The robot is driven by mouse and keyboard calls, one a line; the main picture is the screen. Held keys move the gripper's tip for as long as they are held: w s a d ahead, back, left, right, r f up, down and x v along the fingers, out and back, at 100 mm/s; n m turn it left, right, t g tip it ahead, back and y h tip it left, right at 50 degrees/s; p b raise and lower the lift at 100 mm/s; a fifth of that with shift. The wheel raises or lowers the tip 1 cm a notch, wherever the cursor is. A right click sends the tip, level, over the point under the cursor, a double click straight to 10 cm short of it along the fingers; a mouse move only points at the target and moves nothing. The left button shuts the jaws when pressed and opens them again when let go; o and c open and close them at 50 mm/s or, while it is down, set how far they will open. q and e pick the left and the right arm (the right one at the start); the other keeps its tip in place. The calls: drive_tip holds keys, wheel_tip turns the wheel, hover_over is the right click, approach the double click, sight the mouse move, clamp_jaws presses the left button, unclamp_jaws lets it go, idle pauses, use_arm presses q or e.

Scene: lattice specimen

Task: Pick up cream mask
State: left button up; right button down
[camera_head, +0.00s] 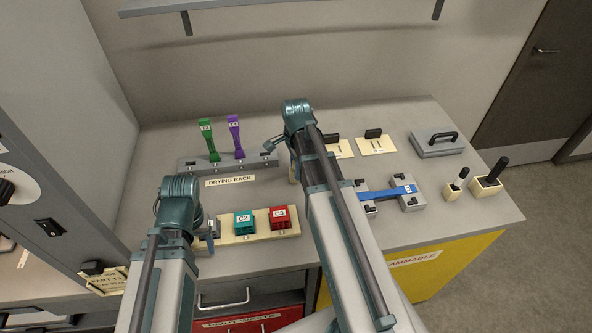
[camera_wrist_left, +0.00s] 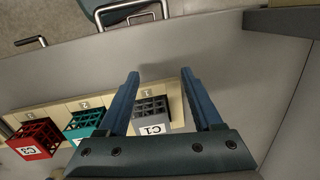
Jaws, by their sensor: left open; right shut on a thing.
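Two flat cream plates with black handles lie at the back of the bench: one plate (camera_head: 378,147) is in full view, the other plate (camera_head: 344,150) is partly hidden by my right arm. I cannot tell which is the cream mask. My right gripper (camera_head: 273,145) is shut by the drying rack's right end. A cream edge (camera_head: 293,171) shows beside my right arm; what the gripper holds is mostly hidden. My left gripper (camera_head: 211,231) is open above the front cream holder (camera_head: 258,238). In the left wrist view its fingers (camera_wrist_left: 160,75) flank the grey C1 cube (camera_wrist_left: 152,116).
The drying rack (camera_head: 187,167) holds a green specimen (camera_head: 209,139) and a purple one (camera_head: 236,137). Teal (camera_head: 243,222) and red (camera_head: 280,217) cubes sit in the front holder. A blue specimen (camera_head: 388,193) spans grey blocks. A grey handled lid (camera_head: 437,145) and two brush pots stand right.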

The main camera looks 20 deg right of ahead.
drive_tip(key=shift+r, duration=0.1)
use_arm(q)
drive_tip(key=shift+r+p, duration=5.25)
drive_tip(key=shift+p, duration=0.05)
use_arm(e)
drive_tip(key=shift+r, duration=5.2)
use_arm(q)
wheel_tip(320, 180, down, 10)
drive_tip(key=b, duration=1)
drive_tip(key=shift+f, duration=0.15)
use_arm(e)
wheel_tip(320, 180, down, 10)
drive_tip(key=shift+f, duration=0.15)
use_arm(q)
drive_tip(key=shift+f+b, duration=0.2)
drive_tip(key=shift+b, duration=0.15)
use_arm(e)
drive_tip(key=shift+f, duration=0.25)
drive_tip(key=c, duration=0.6)
unclamp_jaws()
drive_tip(key=shift+r, duration=0.1)
drive_tip(key=shift+c, duration=0.2)
use_arm(q)
drive_tip(key=shift+r, duration=0.2)
use_arm(e)
drive_tip(key=shift+r, duration=0.1)
